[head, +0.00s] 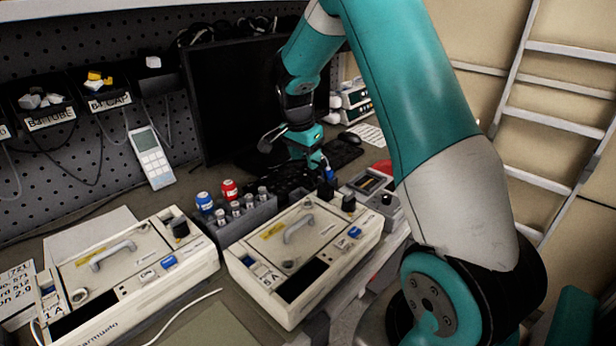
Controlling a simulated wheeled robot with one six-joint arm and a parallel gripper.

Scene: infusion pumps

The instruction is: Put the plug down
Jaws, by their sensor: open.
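My gripper (318,164) points down behind the right-hand infusion pump (303,255), near its back right corner. It is small and partly dark in the head view; its jaws are open. A small blue piece (330,174) shows right at its fingertips; I cannot tell if they touch. A black upright piece (326,190) is just below it, at the back of the pump. Another black piece (348,203) stands on the pump's right corner. I cannot tell which of these is the plug. The left-hand pump (127,262) has a similar black piece (180,228) on it.
A grey rack (240,222) with several vials and blue and red caps stands between the pumps. A grey device (375,192) stands right of the gripper. A dark monitor (225,100) and keyboard (345,153) are behind. Labelled bins (48,118) hang at left.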

